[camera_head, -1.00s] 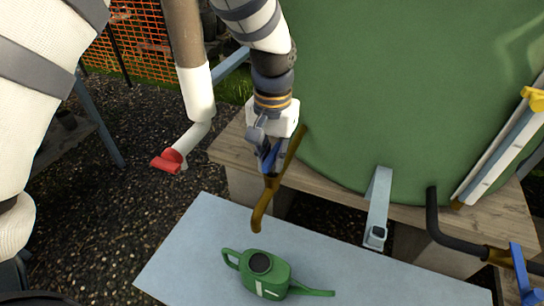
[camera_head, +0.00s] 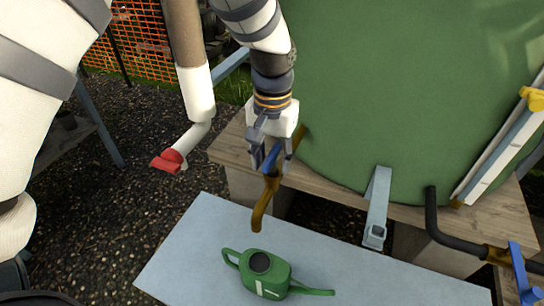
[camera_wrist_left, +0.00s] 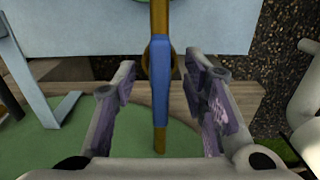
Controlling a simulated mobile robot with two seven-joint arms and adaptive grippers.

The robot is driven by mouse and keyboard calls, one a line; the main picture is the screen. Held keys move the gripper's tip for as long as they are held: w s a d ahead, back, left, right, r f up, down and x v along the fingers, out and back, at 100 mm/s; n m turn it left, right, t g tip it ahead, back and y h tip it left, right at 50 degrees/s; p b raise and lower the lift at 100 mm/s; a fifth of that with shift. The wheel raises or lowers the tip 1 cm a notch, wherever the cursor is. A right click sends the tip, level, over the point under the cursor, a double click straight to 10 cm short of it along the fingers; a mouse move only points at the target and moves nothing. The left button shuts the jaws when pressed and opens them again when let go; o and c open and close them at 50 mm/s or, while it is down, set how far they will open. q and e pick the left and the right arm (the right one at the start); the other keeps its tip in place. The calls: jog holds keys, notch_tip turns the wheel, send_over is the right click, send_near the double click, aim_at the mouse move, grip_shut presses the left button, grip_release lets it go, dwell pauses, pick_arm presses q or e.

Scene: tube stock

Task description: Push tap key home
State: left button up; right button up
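The brass tap (camera_head: 262,203) comes out from the low front of the green tank and its spout points down over the grey-blue slab. Its blue key (camera_head: 271,161) lies in line with the brass body; in the left wrist view the key (camera_wrist_left: 160,95) runs lengthwise along the tap. My left gripper (camera_head: 272,157) is open around the key. In the wrist view its two fingers (camera_wrist_left: 162,85) stand on either side of the key with a clear gap at each. My right gripper is not in view.
A green watering can (camera_head: 262,272) stands on the slab (camera_head: 190,245) below the tap. The green tank (camera_head: 390,90) rests on a plank platform (camera_head: 233,146). A second blue-keyed tap (camera_head: 522,268) is at far right. A white pipe with a red end (camera_head: 167,160) stands left.

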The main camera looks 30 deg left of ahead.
pick_arm(q)
notch_tip(320, 180, up, 12)
dwell(0.3)
